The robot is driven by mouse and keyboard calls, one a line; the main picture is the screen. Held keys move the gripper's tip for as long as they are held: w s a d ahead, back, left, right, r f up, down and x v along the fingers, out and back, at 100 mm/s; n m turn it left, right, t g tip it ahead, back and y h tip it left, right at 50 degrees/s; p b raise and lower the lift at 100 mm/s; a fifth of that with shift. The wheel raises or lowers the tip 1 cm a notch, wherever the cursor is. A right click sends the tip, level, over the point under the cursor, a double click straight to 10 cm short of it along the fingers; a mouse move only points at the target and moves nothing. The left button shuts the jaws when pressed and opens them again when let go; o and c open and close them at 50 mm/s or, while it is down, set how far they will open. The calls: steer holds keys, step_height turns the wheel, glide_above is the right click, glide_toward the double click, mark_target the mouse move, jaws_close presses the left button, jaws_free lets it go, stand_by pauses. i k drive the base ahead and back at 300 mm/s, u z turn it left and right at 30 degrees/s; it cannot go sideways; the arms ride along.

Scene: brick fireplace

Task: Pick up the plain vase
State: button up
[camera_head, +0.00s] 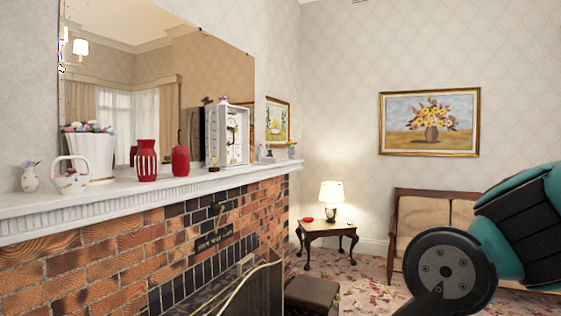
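A plain red vase (180,162) stands upright on the white mantel shelf (130,189). Just to its left is a red vase with white vertical stripes (146,165). The two stand apart, and the mirror behind them shows reflections. My gripper is out of view; only teal and dark links of my arm show at the lower right, well away from the shelf. Whether the gripper is open or shut does not show.
A white ribbed pot with flowers (93,155), a small white basket (69,182) and a small vase (30,180) stand left on the shelf. A white clock (233,136) stands right of the plain vase. Below are the brick fireplace (120,255) and a firescreen (245,295).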

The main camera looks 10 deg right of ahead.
mark_target(181, 164)
steer(key=z, duration=0.6)
steer(key=i, duration=3)
steer(key=u, duration=2.2)
